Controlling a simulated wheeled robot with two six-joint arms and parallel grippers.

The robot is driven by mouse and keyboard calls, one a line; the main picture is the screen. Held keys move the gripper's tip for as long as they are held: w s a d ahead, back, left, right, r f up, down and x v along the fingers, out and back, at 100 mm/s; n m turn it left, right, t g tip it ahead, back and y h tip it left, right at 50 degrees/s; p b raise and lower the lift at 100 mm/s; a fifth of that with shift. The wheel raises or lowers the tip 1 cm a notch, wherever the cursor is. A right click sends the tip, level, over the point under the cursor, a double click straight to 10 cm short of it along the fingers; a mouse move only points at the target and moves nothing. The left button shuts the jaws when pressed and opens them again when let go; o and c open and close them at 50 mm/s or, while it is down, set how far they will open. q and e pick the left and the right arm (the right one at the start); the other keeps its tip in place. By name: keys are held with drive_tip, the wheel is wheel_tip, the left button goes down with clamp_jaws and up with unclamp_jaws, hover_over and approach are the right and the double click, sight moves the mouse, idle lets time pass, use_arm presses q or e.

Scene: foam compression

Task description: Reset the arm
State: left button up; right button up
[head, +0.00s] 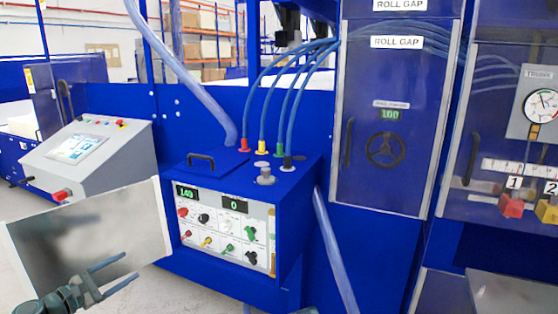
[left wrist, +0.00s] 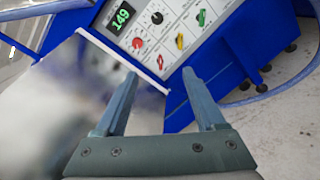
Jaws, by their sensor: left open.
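My left gripper (head: 114,275) is at the lower left of the head view, in front of a grey metal panel (head: 85,225). Its two fingers are apart with nothing between them. In the left wrist view the gripper (left wrist: 160,85) points toward the lower edge of the blue control box, clear of its knobs. The control box (head: 290,230) has a white front panel with two green displays, reading about 149 and 0, and several coloured knobs. My right gripper does not show clearly in any view.
A sloped grey console (head: 115,155) with a screen and a red button stands at the left. Blue hoses rise from the control box. A roll gap door (head: 385,190) with a handwheel is at the right, beside red (head: 511,205) and yellow (head: 546,212) blocks. Pale floor shows beneath.

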use_arm(q)
drive_tip(key=s+d+f+m+g+p, duration=0.1)
drive_tip(key=d+f+m+g, duration=0.25)
drive_tip(key=d, duration=0.55)
drive_tip(key=d+f+m+g+p, duration=0.2)
drive_tip(key=d+m+g, duration=0.15)
drive_tip(key=d, duration=0.45)
drive_tip(key=s+d+f+m+g+p, duration=0.1)
drive_tip(key=d+f+m+g, duration=0.3)
drive_tip(key=d, duration=0.5)
drive_tip(key=s+d+m+g+y+p, duration=0.4)
drive_tip(key=s+d+m+y, duration=0.5)
drive_tip(key=s+d+m, duration=0.3)
drive_tip(key=shift+s+d+f+m+p, duration=0.15)
drive_tip(key=shift+s+f+m+p, duration=0.15)
drive_tip(key=shift+s+m+p, duration=0.9)
drive_tip(key=shift+w+m+b, duration=0.25)
drive_tip(key=shift+m+b, duration=0.05)
drive_tip(key=shift+b, duration=0.1)
